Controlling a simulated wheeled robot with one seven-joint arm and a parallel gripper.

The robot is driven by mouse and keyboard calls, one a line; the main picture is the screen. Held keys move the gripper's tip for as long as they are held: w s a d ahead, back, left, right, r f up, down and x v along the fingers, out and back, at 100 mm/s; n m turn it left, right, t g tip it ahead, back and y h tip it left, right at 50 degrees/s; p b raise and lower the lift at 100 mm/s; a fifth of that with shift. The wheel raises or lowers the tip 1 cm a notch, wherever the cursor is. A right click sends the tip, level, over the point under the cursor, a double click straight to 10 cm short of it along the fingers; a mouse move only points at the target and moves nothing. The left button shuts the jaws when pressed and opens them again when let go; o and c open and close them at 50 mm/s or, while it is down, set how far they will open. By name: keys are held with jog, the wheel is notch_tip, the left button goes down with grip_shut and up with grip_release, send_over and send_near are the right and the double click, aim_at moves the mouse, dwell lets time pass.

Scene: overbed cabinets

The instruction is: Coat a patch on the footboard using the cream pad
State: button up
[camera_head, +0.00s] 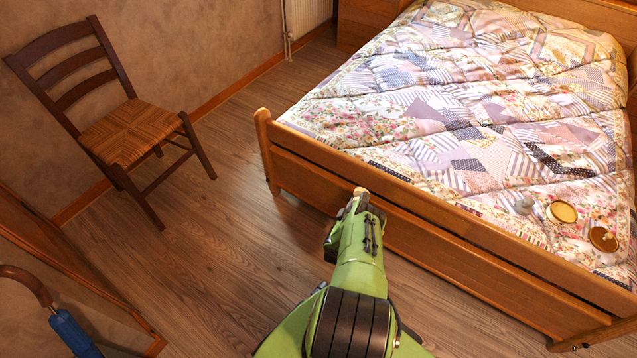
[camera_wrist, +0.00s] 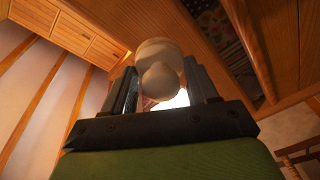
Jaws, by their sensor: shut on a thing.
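The wooden footboard (camera_head: 450,243) runs across the near end of the bed in the head view. My gripper (camera_head: 357,205) is in front of its left-middle part, pointing at it. In the wrist view my gripper (camera_wrist: 161,88) is shut on the rounded cream pad (camera_wrist: 158,55), which sits between its two fingers. A small part of the pad shows at the gripper's tip in the head view (camera_head: 361,190). Wood fills much of the upper right of the wrist view. I cannot tell whether the pad touches the footboard. No coated patch is discernible.
On the quilt (camera_head: 450,100) at the right lie an open tin with pale yellow contents (camera_head: 562,212), a round brown thing (camera_head: 603,239) and a small pale object (camera_head: 524,205). A chair (camera_head: 130,130) stands at the left wall. The wooden floor between is clear.

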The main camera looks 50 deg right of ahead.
jog(key=s+m+g+h, duration=0.1)
jog(key=s+g, duration=0.1)
jog(key=s, duration=0.4)
jog(key=shift+f+b+x, duration=0.25)
jog(key=shift+b+x, duration=0.35)
jog(key=shift+x, duration=0.75)
jog(key=shift+f+b+x, duration=0.2)
jog(key=shift+b+x, duration=0.35)
jog(key=shift+x, duration=0.75)
jog(key=shift+x, duration=0.9)
jog(key=shift+s, duration=0.1)
